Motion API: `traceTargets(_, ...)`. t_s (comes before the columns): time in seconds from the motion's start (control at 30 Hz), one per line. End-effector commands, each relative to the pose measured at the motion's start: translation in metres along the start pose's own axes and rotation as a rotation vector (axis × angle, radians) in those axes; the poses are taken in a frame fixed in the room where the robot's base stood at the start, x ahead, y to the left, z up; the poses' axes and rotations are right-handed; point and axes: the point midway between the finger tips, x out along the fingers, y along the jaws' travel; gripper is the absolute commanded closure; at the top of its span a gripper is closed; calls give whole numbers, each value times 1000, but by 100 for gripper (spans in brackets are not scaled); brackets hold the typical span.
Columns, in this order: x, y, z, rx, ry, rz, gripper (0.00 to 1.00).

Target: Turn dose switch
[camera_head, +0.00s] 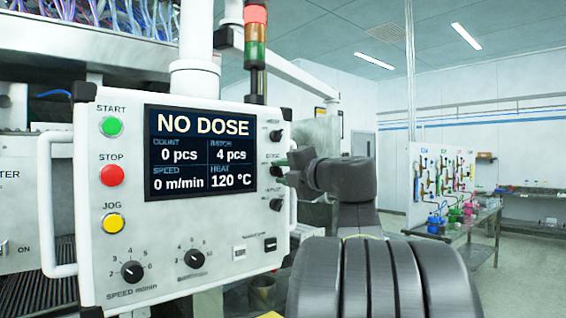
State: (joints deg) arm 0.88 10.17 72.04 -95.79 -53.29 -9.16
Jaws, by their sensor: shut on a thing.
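A white control panel (95,235) fills the left half of the view. Its dark screen (200,152) reads NO DOSE, count 0 pcs, batch 4 pcs, speed 0 m/min, heat 120 °C. Three small switches run down its right edge, with labels too small to read surely. The upper black switch (275,135) and the lower black switch (277,205) show clear. My gripper (284,168) reaches in from the right and is shut on the middle one, which I take as the dose switch. The gripper mostly hides that switch, so its angle cannot be told.
The panel also bears green, red and yellow buttons (112,175), two dials (132,271) and a white side handle (47,220). A signal tower (256,50) above shows red at its top. A bench with bottles (450,230) stands far right, with open floor around it.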

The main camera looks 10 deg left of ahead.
Motion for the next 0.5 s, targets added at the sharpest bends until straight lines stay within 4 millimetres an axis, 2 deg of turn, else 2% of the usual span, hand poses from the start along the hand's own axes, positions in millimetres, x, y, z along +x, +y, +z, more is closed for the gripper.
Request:
traceTargets(0.07, 0, 8, 2, 71, 2, -4, 92)
traceTargets(0.5, 0, 8, 2, 485, 2, -4, 92)
